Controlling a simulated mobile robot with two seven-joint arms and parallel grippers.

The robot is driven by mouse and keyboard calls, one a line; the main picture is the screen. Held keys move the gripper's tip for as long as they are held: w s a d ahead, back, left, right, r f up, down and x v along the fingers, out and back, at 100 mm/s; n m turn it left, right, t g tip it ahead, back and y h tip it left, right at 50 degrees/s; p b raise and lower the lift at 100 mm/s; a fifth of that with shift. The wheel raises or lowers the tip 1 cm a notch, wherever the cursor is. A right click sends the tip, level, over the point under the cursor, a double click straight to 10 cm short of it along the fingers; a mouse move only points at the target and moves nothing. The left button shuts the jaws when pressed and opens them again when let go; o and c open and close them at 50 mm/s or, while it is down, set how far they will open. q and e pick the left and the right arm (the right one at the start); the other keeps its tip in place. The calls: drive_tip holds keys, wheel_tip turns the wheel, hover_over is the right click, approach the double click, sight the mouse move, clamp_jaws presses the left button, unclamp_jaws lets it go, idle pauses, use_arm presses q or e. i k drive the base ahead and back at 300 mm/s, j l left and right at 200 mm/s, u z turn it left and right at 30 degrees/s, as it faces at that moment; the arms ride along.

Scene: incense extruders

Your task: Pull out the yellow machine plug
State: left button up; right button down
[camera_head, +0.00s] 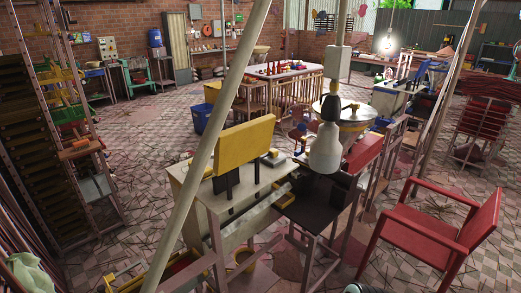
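A machine with a large yellow panel (230,147) stands near the middle of the view. The panel sits on dark supports above a pale cream cabinet (222,203). I cannot make out its plug or cord. A grey box (337,62) is fixed to a thin upright post behind and right of the machine; whether anything is plugged into it is too small to tell.
A slanting pale pole (207,145) crosses in front of the machine. A red chair (431,222) stands at right and a dark shelf rack (50,150) at left. A rounded grey-white object (325,148) is beside the machine. Tiled floor at left is mostly open, with scattered sticks.

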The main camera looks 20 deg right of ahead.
sight(272, 153)
drive_tip(key=i+l+u, duration=0.15)
drive_tip(key=l, duration=0.55)
drive_tip(key=i+l+u, duration=0.15)
drive_tip(key=l, duration=0.55)
drive_tip(key=l+u, duration=0.2)
drive_tip(key=l, duration=0.5)
drive_tip(key=i+l, duration=0.1)
drive_tip(key=l, duration=2.05)
drive_tip(key=i, duration=0.05)
